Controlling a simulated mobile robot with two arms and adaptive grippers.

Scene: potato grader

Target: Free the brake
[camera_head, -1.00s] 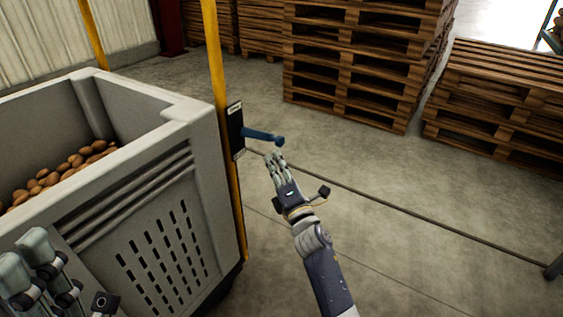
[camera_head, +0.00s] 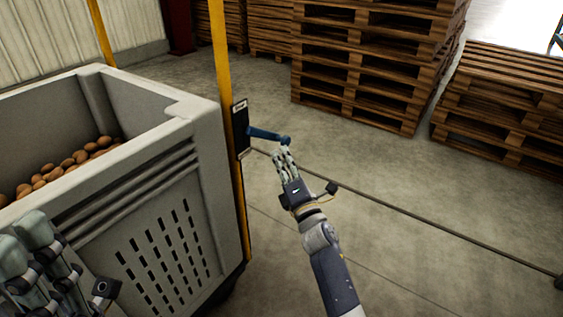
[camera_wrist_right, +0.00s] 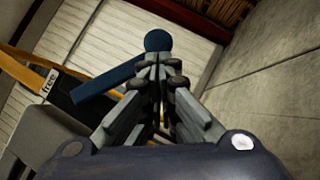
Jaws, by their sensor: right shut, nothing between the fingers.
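The brake lever is a blue handle (camera_head: 266,134) with a round knob at its end, sticking out to the right from a black plate (camera_head: 241,128) on a yellow post. In the right wrist view the blue handle (camera_wrist_right: 108,90) runs up to its knob (camera_wrist_right: 158,40), just beyond the fingertips. A label reading "free" (camera_wrist_right: 48,82) shows near the plate. My right gripper (camera_head: 285,153) is shut and empty, its fingertips just below the knob; I cannot tell whether they touch. My left gripper (camera_head: 42,255) is at the lower left; its opening is unclear.
A grey slatted bin (camera_head: 165,225) holding potatoes (camera_head: 70,163) stands left of the yellow post (camera_head: 226,90). Stacks of wooden pallets (camera_head: 365,65) stand at the back and right (camera_head: 505,105). The concrete floor around my right arm is clear, with a dark line across it.

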